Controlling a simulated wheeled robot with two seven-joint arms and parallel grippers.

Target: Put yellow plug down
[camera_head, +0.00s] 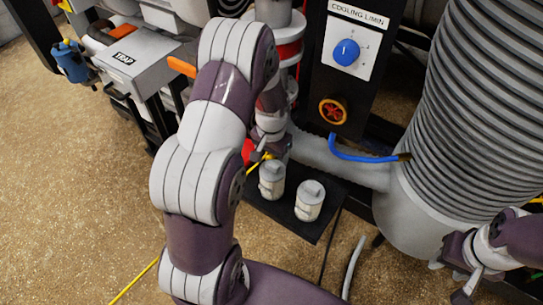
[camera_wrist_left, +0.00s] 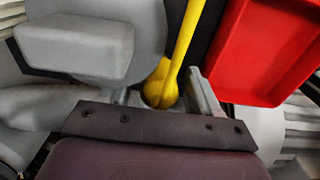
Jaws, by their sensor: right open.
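The yellow plug (camera_wrist_left: 160,86) shows in the left wrist view between the two fingers of my left gripper (camera_wrist_left: 165,88), with a yellow cable running up from it. A gap seems to show beside the right finger, so I cannot tell whether the fingers grip it. In the head view a small yellow piece (camera_head: 266,156) shows by my left gripper (camera_head: 261,149), above the black shelf, partly hidden by my left arm. My right gripper (camera_head: 452,279) is open and empty at the lower right.
Two white canisters (camera_head: 309,201) stand on the black shelf (camera_head: 312,231) close to my left gripper. A red box (camera_wrist_left: 268,50) is near it in the wrist view. A blue hose (camera_head: 358,157) and a large ribbed duct (camera_head: 473,100) stand to the right.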

